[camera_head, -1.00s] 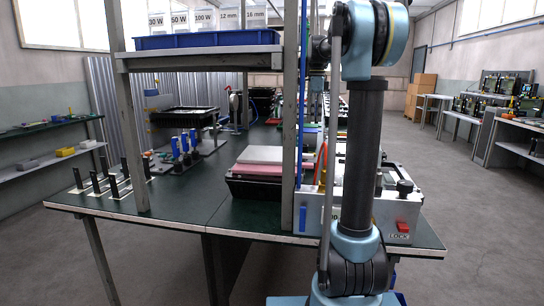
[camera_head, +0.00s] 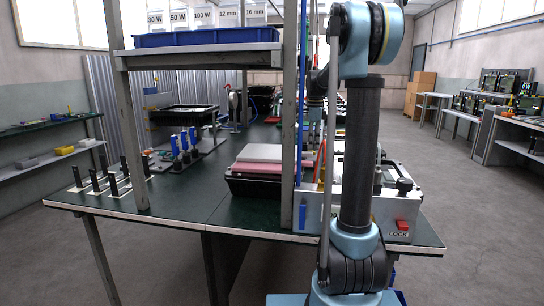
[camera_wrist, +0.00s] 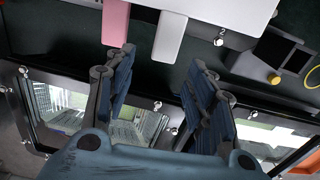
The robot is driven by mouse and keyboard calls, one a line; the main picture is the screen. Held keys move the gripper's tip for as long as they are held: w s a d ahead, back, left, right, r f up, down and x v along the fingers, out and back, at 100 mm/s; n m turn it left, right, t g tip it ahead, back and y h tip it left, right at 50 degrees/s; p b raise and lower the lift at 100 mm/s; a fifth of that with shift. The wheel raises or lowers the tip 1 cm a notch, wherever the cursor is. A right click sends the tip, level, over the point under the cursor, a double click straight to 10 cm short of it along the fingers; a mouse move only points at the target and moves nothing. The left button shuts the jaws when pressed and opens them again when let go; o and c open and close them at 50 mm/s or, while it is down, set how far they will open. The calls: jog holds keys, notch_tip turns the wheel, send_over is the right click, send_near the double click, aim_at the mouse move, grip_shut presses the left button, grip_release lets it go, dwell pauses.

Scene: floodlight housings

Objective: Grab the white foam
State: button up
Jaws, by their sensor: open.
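The white foam (camera_head: 261,152) is a flat pale slab on top of pink foam (camera_head: 257,168) at a black tray (camera_head: 262,187) on the green table, left of my arm. In the wrist view a white slab (camera_wrist: 225,10) shows along the top edge, with a white strip (camera_wrist: 170,37) below it and a pink piece (camera_wrist: 115,22) to its left. My gripper (camera_wrist: 160,62) is open with nothing between its dark fingers, apart from the foam. In the head view my gripper is largely hidden behind the arm and shelf post.
A grey shelf post (camera_head: 290,120) stands close beside the foam, with a shelf and blue bin (camera_head: 207,38) above. A grey fixture marked LOCK (camera_head: 400,228) stands at the right table end. Blue-topped parts (camera_head: 184,143) stand left.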

jog(key=f, duration=0.4)
jog(key=shift+w+a+f, duration=0.1)
jog(key=shift+w, duration=0.1)
jog(key=c, duration=1.1)
jog(key=shift+o, duration=0.2)
